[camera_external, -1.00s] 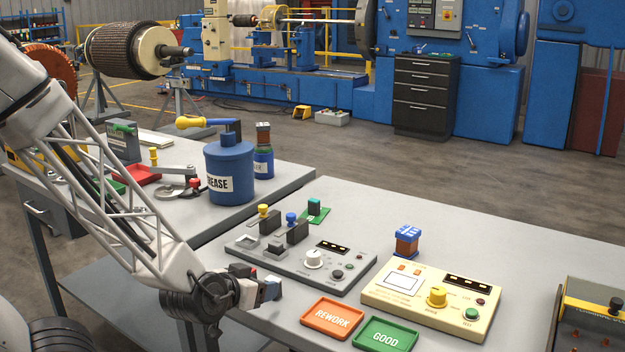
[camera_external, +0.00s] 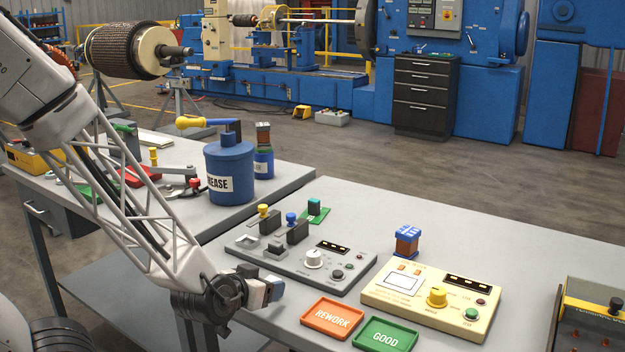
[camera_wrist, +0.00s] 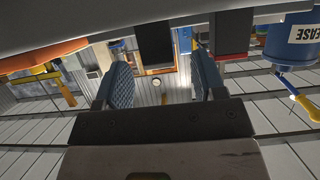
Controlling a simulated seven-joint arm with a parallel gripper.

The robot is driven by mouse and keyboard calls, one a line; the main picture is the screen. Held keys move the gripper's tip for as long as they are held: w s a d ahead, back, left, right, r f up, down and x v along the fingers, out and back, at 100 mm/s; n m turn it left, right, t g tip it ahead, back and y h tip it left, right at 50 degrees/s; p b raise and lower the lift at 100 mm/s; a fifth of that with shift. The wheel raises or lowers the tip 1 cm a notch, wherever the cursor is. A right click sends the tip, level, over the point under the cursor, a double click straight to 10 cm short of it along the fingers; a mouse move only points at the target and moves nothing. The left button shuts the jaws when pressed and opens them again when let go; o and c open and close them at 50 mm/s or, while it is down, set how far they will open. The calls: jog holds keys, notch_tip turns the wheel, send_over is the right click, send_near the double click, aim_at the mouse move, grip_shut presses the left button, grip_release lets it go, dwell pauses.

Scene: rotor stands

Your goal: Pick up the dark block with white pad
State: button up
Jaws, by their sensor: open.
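Several dark blocks stand on the grey control panel (camera_external: 318,277). One carries a yellow knob (camera_external: 263,209) and another a blue knob (camera_external: 291,217). A low dark block (camera_external: 275,249) sits in front of them; I cannot make out a white pad on it for certain. My gripper (camera_external: 266,291) is open at the table's front edge, left of and below the panel. The wrist view looks upside down. It shows the two blue ribbed fingers (camera_wrist: 160,84) apart with no object clearly held, and a dark block (camera_wrist: 154,42) beyond, between them.
An orange REWORK tray (camera_external: 332,317) and a green GOOD tray (camera_external: 385,335) lie right of my gripper. A cream tester (camera_external: 430,299) stands beyond them. A blue grease can (camera_external: 230,172) is on the left table. The table's far right surface is mostly clear.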

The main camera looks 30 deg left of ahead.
jog(key=shift+w, duration=0.1)
jog(key=shift+x, duration=2.5)
jog(key=shift+d, duration=0.1)
jog(key=c, duration=1)
jog(key=shift+r, duration=0.25)
jog(key=shift+r, duration=1.55)
jog(key=shift+s+a+r, duration=0.25)
jog(key=shift+s+a, duration=0.25)
jog(key=shift+s, duration=2)
jog(key=shift+s+a+r, duration=0.25)
jog(key=shift+s+a, duration=0.3)
jog(key=shift+s, duration=2)
jog(key=shift+s+a+r, duration=0.25)
jog(key=shift+s+a, duration=0.25)
jog(key=shift+s, duration=2)
